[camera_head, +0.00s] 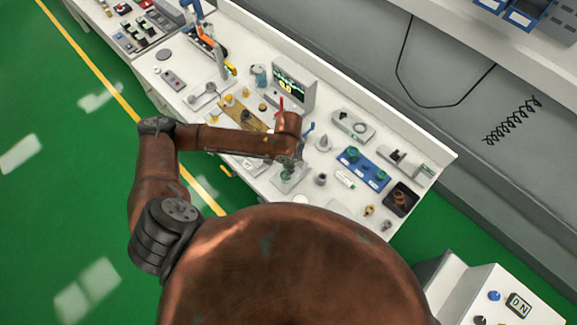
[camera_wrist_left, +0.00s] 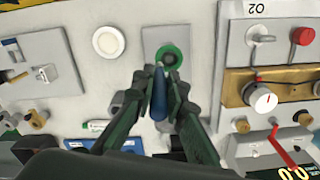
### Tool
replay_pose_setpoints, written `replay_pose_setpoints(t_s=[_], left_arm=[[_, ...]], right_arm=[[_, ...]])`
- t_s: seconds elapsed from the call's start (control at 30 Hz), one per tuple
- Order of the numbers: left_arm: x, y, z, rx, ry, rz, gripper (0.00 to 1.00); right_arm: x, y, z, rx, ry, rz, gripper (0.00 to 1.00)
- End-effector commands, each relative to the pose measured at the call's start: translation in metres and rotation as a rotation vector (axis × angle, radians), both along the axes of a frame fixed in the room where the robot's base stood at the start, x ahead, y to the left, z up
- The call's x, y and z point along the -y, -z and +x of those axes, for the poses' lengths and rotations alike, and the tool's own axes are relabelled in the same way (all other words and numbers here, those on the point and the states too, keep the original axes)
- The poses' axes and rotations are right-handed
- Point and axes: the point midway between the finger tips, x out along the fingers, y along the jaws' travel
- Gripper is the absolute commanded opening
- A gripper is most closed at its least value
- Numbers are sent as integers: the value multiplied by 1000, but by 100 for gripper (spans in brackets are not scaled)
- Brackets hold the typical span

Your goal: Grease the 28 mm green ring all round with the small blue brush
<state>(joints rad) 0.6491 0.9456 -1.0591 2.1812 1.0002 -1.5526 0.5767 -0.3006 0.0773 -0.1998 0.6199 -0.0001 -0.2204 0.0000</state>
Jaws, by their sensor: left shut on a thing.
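My left gripper (camera_wrist_left: 161,92) is shut on the blue brush (camera_wrist_left: 159,98), as the left wrist view shows. The brush's narrow end points at the near edge of the green ring (camera_wrist_left: 170,57). I cannot tell whether it touches the ring. My right gripper is not in view.
A blue holder (camera_head: 362,169) with green parts stands to the right on the white bench (camera_head: 335,200). A brass panel (camera_head: 243,112) and a display unit (camera_head: 294,84) stand farther back. A white disc (camera_wrist_left: 108,41) lies beside the plate. Small fittings crowd the bench around my gripper.

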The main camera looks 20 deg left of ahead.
Motion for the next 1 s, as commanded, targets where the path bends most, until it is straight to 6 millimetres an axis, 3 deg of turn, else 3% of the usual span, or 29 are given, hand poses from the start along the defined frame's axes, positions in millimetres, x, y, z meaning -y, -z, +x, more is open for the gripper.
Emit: replay_pose_setpoints(t_s=[1.0], left_arm=[[0, 6, 0, 0, 0, 0, 0]], right_arm=[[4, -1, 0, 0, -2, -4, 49]])
